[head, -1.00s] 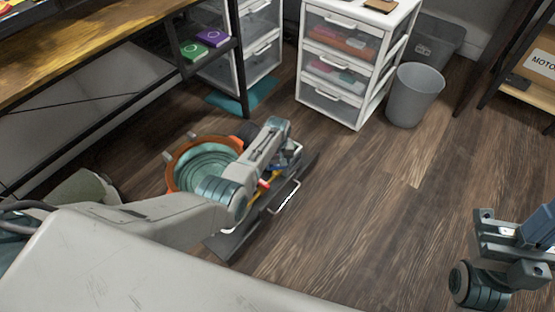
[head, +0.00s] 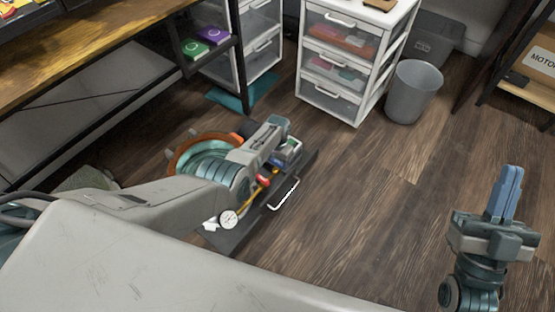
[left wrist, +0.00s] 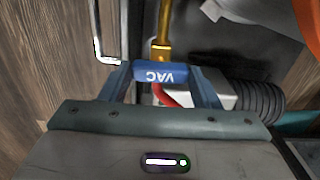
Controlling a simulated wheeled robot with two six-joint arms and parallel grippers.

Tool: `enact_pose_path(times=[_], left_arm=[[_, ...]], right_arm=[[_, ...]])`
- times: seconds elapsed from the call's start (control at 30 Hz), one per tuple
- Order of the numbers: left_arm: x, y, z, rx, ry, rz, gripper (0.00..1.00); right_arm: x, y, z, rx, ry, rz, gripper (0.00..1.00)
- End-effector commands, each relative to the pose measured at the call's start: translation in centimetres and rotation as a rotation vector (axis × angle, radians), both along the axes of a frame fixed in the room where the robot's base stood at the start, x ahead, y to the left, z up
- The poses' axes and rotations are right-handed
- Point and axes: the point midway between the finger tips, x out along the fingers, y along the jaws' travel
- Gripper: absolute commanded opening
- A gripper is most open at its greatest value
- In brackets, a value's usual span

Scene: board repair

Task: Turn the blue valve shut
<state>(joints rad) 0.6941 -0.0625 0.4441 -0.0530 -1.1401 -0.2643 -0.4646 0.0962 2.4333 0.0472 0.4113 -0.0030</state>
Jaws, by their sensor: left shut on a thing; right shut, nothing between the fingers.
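The blue valve handle (left wrist: 153,72), marked "VAC", shows in the left wrist view below a brass pipe (left wrist: 162,38). My left gripper (left wrist: 160,84) is shut on the handle, with one finger at each end of it. In the head view my left gripper (head: 276,135) is over a dark board (head: 236,236) at floor level, and the blue handle cannot be made out there. My right gripper (head: 507,192) is shut and empty, pointing up at the right, far from the board.
The board carries a round white gauge (head: 229,219), a red part (head: 264,181) and a white side handle (head: 284,194). A drawer unit (head: 330,103) and grey bin (head: 413,92) stand behind. A workbench (head: 95,50) is at the left. Floor right of the board is clear.

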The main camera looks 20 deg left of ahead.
Motion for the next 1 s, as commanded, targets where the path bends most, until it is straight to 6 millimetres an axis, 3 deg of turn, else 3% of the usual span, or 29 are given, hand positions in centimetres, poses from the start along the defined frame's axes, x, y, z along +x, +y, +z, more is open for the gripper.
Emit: enact_pose_path(times=[0.6, 0.63, 0.7, 1.0], left_arm=[[0.07, 0.01, 0.06, 0.001, -0.001, -0.039, 0.34], [0.07, 0.01, 0.06, 0.001, -0.001, -0.039, 0.62], [0.06, 0.00, 0.05, 0.001, -0.001, -0.038, 0.76], [0.03, -0.02, 0.05, 0.000, -0.001, -0.037, 0.78]], right_arm=[[0.21, -0.01, -0.28, 0.001, 0.022, 0.000, 0.00], [0.21, -0.01, -0.28, 0.001, 0.022, 0.000, 0.00], [0.21, -0.01, -0.28, 0.001, 0.022, 0.000, 0.00], [0.21, -0.01, -0.26, 0.001, 0.022, 0.000, 0.00]])
